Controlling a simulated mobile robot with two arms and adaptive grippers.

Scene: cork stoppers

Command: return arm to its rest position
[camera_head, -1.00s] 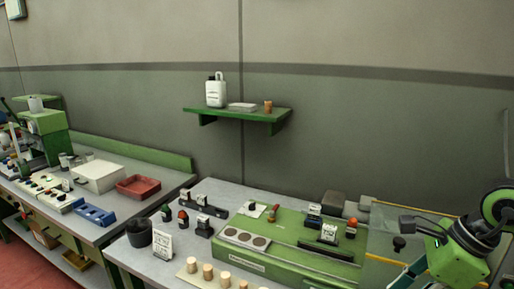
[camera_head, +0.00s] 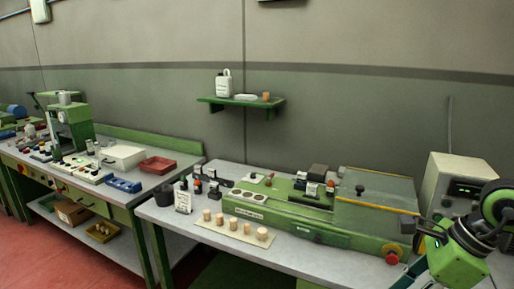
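My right arm (camera_head: 458,256) shows at the lower right edge as green and black links. Its gripper fingers do not show in the picture. My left arm and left gripper are out of view. Several cork stoppers (camera_head: 233,224) stand upright in a row on a pale board (camera_head: 247,239) at the front of the right-hand workbench (camera_head: 158,212).
A green machine (camera_head: 330,222) with a red knob (camera_head: 392,257) lies along the bench, beside a grey instrument box (camera_head: 462,178). A dark cup (camera_head: 164,196) and a white sign (camera_head: 183,202) stand at the left. A green wall shelf (camera_head: 241,103) hangs above.

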